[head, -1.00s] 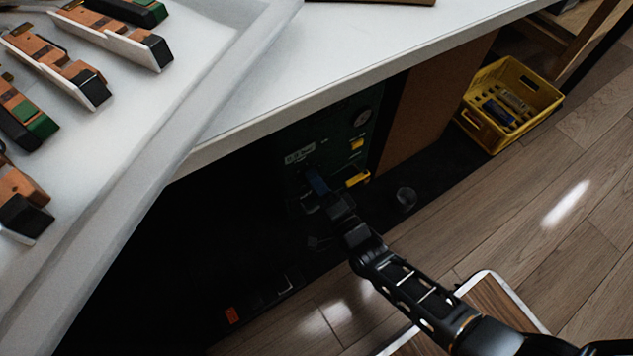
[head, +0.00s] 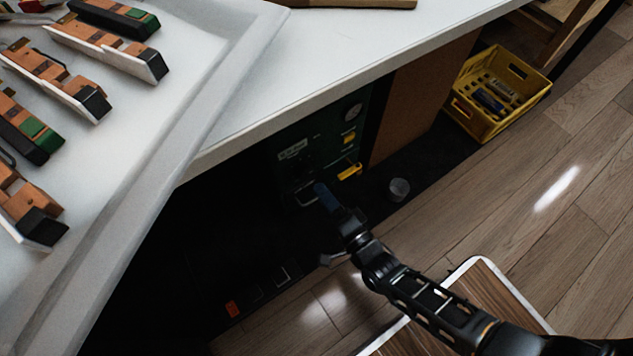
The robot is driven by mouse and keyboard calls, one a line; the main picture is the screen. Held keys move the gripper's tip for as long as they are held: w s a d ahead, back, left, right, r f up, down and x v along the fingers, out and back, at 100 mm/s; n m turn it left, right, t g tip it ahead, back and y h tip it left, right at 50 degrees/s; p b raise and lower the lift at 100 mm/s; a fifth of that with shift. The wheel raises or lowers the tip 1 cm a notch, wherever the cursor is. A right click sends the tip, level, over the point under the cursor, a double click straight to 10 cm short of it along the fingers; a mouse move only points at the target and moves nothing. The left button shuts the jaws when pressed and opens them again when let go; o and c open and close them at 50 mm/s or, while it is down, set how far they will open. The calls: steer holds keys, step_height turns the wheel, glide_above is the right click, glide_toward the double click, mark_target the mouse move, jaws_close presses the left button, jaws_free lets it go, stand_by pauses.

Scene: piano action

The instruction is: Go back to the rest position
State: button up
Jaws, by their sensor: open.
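My arm reaches in from the lower right toward the dark space under the white worktop (head: 330,85). My gripper (head: 328,200), with a blue part at its tip, is at the arm's far end, in front of a dark green machine panel (head: 318,140). It appears empty and apart from the panel, but shadow hides much of the fingers. The panel has a pale label, a round dial and yellow parts.
A white tray (head: 190,130) with several piano action parts lies on the worktop at upper left. A yellow crate (head: 462,108) stands on the floor at right. A small grey cylinder (head: 399,188) stands near the panel.

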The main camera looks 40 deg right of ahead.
steer(key=shift+s, duration=0.7)
steer(key=s+d+r+n+g, duration=0.1)
steer(key=s+r+n, duration=0.35)
steer(key=s, duration=0.35)
steer(key=s+d+r+n+g, duration=0.1)
steer(key=s+r+n, duration=0.35)
steer(key=s, duration=0.35)
steer(key=s+a+r+n+g, duration=0.1)
steer(key=s+r+n, duration=0.3)
steer(key=r, duration=0.6)
steer(key=s+a+r+n+g, duration=0.1)
steer(key=s+r+n, duration=0.3)
steer(key=r, duration=0.7)
step_height(320, 180, up, 34)
steer(key=s+m+p, duration=0.1)
steer(key=p, duration=3.2)
steer(key=shift+s+f+p, duration=0.2)
steer(key=shift+f+p, duration=0.05)
steer(key=shift+p, duration=0.05)
